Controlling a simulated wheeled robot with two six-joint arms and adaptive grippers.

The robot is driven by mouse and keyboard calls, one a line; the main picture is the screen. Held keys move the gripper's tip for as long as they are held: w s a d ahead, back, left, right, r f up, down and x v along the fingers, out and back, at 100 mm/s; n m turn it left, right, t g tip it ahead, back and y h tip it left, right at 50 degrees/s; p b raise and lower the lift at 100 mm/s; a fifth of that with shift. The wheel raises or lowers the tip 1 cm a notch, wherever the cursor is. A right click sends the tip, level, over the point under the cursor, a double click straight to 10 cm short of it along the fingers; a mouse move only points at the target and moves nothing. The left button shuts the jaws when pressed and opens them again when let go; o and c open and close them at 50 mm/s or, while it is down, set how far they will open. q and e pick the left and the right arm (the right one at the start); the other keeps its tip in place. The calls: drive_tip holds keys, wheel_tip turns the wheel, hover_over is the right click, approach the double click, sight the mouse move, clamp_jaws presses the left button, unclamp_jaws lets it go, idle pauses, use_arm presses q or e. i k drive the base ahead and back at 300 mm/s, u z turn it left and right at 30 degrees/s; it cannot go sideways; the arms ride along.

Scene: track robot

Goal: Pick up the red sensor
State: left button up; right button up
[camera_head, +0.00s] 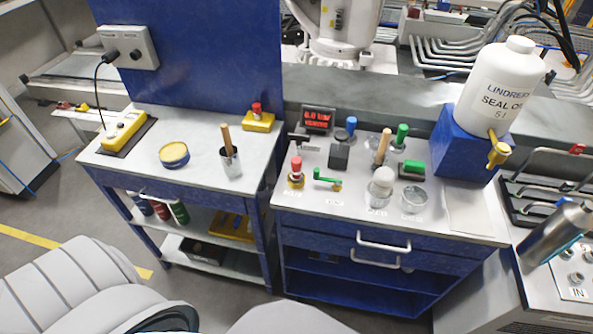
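A small red-topped piece (296,173) with a brass-coloured base stands upright near the front left of the right bench. It may be the red sensor, but it is too small to be sure. A second red-topped piece (256,109) stands on a yellow block at the back of the left bench. Nothing covers either one. Neither of my grippers shows in the head view; only light grey rounded parts of my own body show along the bottom edge.
The right bench (330,222) also holds a green-handled piece (327,180), a red-lit display (318,120), jars, several handled tools and a large white bottle (500,85) on a blue block.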

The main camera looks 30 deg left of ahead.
sight(295, 176)
drive_tip(key=z, duration=2.05)
drive_tip(key=i, duration=0.95)
drive_tip(key=u, duration=2.65)
